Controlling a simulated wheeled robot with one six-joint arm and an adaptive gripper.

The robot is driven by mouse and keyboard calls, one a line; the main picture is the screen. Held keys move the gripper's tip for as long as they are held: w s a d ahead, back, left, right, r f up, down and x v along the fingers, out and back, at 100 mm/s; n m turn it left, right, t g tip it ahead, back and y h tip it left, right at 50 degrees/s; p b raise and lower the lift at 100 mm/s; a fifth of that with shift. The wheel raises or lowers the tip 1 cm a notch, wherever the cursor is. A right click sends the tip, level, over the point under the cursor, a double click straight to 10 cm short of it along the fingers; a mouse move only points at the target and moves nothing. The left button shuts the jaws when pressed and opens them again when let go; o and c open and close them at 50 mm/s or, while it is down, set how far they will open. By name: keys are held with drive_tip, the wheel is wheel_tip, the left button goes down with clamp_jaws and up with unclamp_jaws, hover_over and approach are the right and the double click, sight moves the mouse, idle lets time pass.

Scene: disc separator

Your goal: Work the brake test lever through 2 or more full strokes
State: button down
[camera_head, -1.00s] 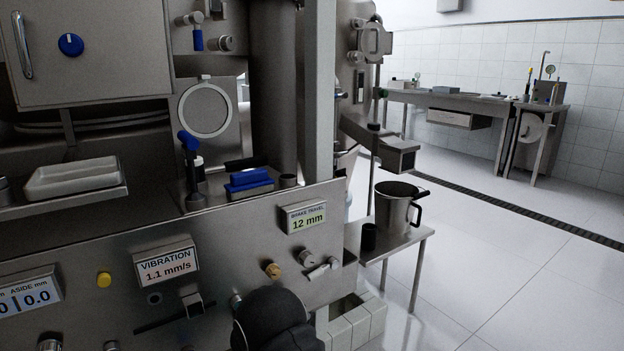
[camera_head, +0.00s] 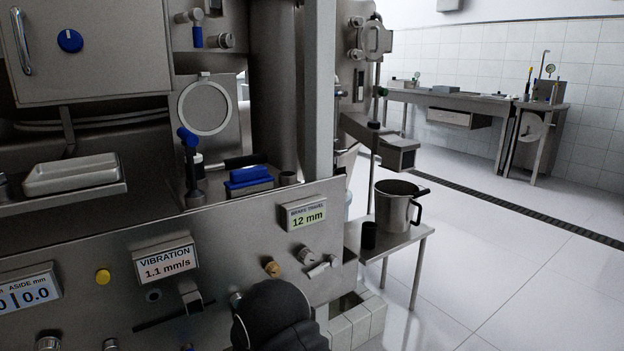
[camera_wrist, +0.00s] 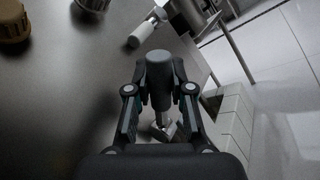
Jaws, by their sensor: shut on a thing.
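My gripper (camera_wrist: 160,84) shows in the wrist view, its two dark fingers shut on the sides of a grey cylindrical grip (camera_wrist: 160,72), apparently the brake test lever's handle. A short metal piece shows below the grip, between the fingers. In the head view, the dark rounded end of my arm (camera_head: 275,318) stands before the lower panel and hides the grip and fingers. The brake travel display (camera_head: 304,213) reads 12 mm.
The steel panel carries a brass knob (camera_head: 272,269), a small metal valve (camera_head: 320,268) and a vibration display (camera_head: 165,262) reading 1.1 mm/s. A side table (camera_head: 415,235) with a steel jug (camera_head: 397,205) stands to the right. The tiled floor beyond is open.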

drive_tip(key=shift+s+d+f+m+h+b, duration=0.25)
drive_tip(key=shift+m+h+b, duration=0.25)
drive_tip(key=shift+m+b, duration=0.3)
drive_tip(key=shift+s+d+f+m+g+h+b, duration=0.25)
drive_tip(key=shift+f+m+g+h+b, duration=0.6)
drive_tip(key=shift+m, duration=0.95)
drive_tip(key=shift+s+d+f+m+g+h+b, duration=0.15)
drive_tip(key=shift+s+f+m+h+b, duration=0.35)
drive_tip(key=shift+m+h+b, duration=0.8)
drive_tip(key=shift+s+d+f+m+g+h+b, duration=0.15)
drive_tip(key=shift+f+m+g+h+b, duration=0.85)
drive_tip(key=shift+m, duration=1.3)
drive_tip(key=shift+r+t+y, duration=0.2)
drive_tip(key=shift+t+y, duration=0.15)
drive_tip(key=shift+t, duration=0.05)
